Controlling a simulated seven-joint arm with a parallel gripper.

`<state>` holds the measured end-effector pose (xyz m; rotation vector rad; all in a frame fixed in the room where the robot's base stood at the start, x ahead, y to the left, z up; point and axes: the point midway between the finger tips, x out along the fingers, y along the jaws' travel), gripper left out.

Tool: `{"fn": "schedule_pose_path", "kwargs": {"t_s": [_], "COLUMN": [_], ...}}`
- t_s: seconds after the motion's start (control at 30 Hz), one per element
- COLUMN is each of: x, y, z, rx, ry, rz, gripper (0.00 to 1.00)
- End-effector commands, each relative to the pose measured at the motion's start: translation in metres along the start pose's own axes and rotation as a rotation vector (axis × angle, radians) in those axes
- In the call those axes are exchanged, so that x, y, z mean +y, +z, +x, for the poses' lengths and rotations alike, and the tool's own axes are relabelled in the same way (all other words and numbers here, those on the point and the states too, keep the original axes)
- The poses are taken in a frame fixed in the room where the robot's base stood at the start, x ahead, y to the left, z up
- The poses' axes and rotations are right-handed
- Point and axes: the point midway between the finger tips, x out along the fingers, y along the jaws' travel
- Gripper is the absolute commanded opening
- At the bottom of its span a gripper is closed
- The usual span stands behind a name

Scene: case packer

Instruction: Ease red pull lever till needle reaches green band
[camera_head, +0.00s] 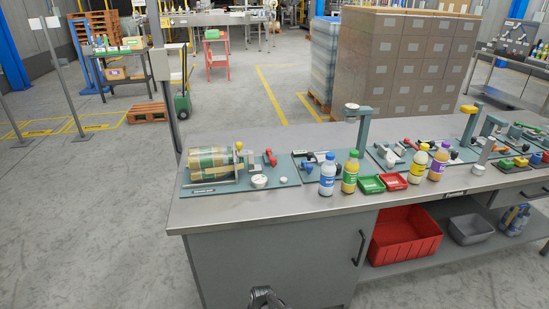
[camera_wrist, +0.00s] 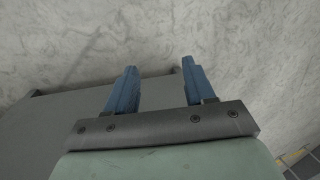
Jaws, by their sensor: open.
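A red lever (camera_head: 270,158) stands on the blue-grey board at the left end of the bench, right of a large striped roll (camera_head: 213,169). A small round white-faced part (camera_head: 259,181), perhaps the gauge, sits in front of the lever. Its needle and any green band are too small to make out. My gripper (camera_wrist: 160,63) shows in the wrist view with two blue fingers spread apart and nothing between them. It points at pale mottled floor, with a grey surface at left. The lever and gauge are not in the wrist view.
A blue-capped bottle (camera_head: 327,174) and a green-capped bottle (camera_head: 350,172) stand right of the board. More boards with posts and levers fill the bench's right. The bench's front left strip (camera_head: 235,208) is clear.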

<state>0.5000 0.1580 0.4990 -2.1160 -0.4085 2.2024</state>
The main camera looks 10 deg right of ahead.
Motion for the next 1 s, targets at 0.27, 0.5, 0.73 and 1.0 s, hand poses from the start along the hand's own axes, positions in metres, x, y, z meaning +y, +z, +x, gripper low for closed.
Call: {"fn": "schedule_pose_path", "kwargs": {"t_s": [0.27,0.5,0.73,1.0], "x": [-0.098,-0.195,-0.292,-0.382], "y": [-0.094,-0.152,-0.19,-0.217], "z": [-0.052,-0.111,-0.179,-0.263], "rx": [0.211,0.377,0.523,0.657], "ry": [-0.114,-0.231,-0.356,-0.484], "rz": [-0.098,-0.173,-0.237,-0.301], "gripper": [0.54,0.54,0.54,0.54]}}
